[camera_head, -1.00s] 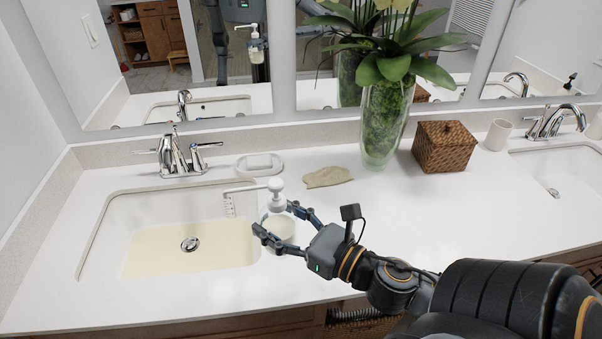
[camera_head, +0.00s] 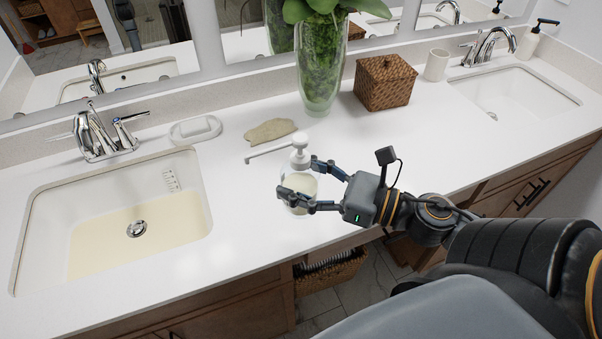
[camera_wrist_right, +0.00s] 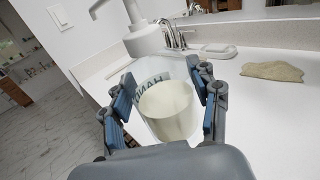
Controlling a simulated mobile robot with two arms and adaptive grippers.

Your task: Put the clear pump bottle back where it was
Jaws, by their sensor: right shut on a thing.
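The clear pump bottle (camera_head: 299,184) has a white pump head, a long nozzle pointing left and pale cream liquid inside. It is upright or nearly so, over the white counter to the right of the left sink (camera_head: 200,181). I cannot tell whether its base touches the counter. My right gripper (camera_head: 298,177) is shut on it, with fingers around its body. In the right wrist view the bottle (camera_wrist_right: 168,108) sits between the blue-padded fingers (camera_wrist_right: 163,95), with lettering on its clear wall. My left gripper is not in view.
A soap dish (camera_head: 183,134), a flat beige stone-like piece (camera_head: 270,130), a glass plant vase (camera_head: 322,65), a wicker box (camera_head: 385,83) and a cup (camera_head: 436,65) stand along the back. A black-topped dispenser (camera_head: 528,44) is by the right sink (camera_head: 545,85). The front middle counter is clear.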

